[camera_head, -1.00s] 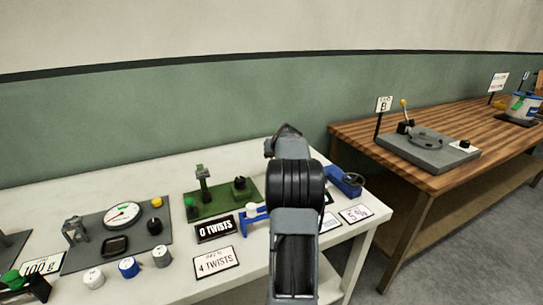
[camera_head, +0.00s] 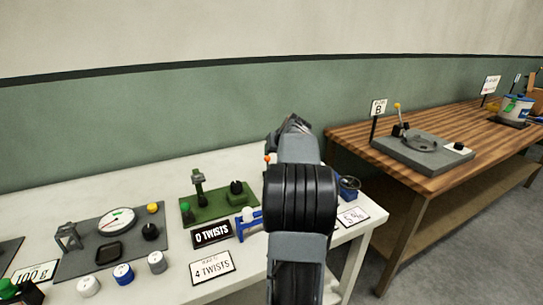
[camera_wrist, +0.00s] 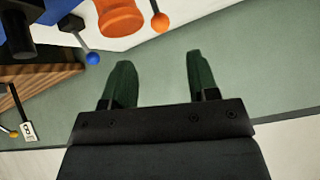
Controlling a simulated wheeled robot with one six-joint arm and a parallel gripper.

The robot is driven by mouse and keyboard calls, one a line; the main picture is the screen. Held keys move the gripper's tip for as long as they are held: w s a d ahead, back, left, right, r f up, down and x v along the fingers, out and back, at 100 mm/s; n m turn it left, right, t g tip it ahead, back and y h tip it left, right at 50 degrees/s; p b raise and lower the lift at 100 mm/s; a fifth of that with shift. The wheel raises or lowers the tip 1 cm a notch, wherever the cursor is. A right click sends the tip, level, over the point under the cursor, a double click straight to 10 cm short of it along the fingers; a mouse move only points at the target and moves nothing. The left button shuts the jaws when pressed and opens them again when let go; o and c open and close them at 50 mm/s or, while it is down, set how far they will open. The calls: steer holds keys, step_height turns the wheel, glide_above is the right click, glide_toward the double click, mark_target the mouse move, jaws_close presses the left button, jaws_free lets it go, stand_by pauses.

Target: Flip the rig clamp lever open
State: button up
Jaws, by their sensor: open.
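My gripper (camera_wrist: 158,58) is open, with two dark green fingers apart and nothing between them. In the wrist view, an orange flanged part (camera_wrist: 120,17), a lever with an orange ball (camera_wrist: 160,22) and a lever with a blue ball (camera_wrist: 92,57) lie beyond the fingertips, apart from them. Which lever belongs to the clamp I cannot tell. In the head view my arm hides most of the rig. A blue part with a dark handwheel (camera_head: 349,184) shows right of the arm, and a small orange ball (camera_head: 267,159) shows at its left edge.
The white table (camera_head: 130,180) holds a green fixture (camera_head: 215,205), a grey dial station (camera_head: 108,240), several knobs and signs, including "0 TWISTS" (camera_head: 212,233). A wooden bench (camera_head: 440,180) with a grey station (camera_head: 425,150) stands right. The wall is behind.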

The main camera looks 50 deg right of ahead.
steer(key=shift+v, duration=2.25)
steer(key=shift+c, duration=0.3)
